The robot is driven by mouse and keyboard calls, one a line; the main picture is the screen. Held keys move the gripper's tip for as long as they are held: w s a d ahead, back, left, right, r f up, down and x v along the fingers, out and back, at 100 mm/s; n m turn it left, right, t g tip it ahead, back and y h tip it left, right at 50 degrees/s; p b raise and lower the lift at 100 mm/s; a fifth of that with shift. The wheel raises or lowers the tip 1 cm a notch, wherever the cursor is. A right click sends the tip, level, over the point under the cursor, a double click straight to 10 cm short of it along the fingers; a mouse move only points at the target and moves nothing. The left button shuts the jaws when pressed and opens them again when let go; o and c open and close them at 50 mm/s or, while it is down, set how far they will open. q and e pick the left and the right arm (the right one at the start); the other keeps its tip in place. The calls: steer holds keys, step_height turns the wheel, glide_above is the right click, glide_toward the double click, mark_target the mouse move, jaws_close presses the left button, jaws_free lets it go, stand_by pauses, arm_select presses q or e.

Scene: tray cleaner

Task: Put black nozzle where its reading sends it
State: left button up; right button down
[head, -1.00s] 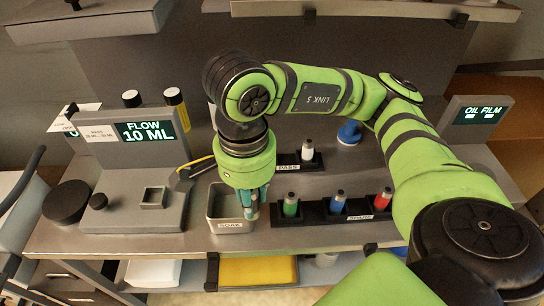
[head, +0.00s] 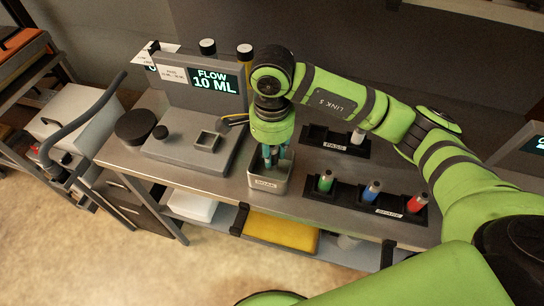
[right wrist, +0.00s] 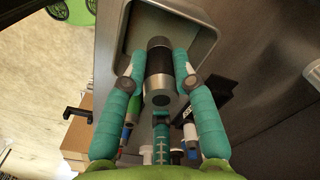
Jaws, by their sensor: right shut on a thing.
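My right gripper (head: 272,160) points down at the mouth of the grey metal box (head: 268,184) labelled SOAK. In the right wrist view the right gripper (right wrist: 160,88) is shut on the black nozzle (right wrist: 158,62), a cylinder with a black band and metal ends. The box's rim (right wrist: 212,42) surrounds the nozzle's far end there; how deep the nozzle sits I cannot tell. In the head view the fingers hide the nozzle. The flow display (head: 216,82) reads 10 ML, with a small PASS label (head: 173,74) beside it, its figures blurred. My left gripper is not in view.
Right of the box, the PASS rack (head: 318,136) holds a white-grey nozzle (head: 357,136). A front rack (head: 345,199) holds green, blue and red nozzles. The flow station's base (head: 180,148) with a square socket (head: 207,140) stands left. Another display (head: 538,143) is at the right edge.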

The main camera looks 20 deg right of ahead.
step_height(320, 180, down, 3)
steer(key=shift+f+p, duration=0.1)
steer(key=shift+p, duration=0.65)
steer(key=shift+f, duration=0.45)
steer(key=shift+f+b, duration=0.2)
steer(key=shift+b, duration=0.1)
steer(key=c, duration=1)
jaws_free()
steer(key=shift+r, duration=0.1)
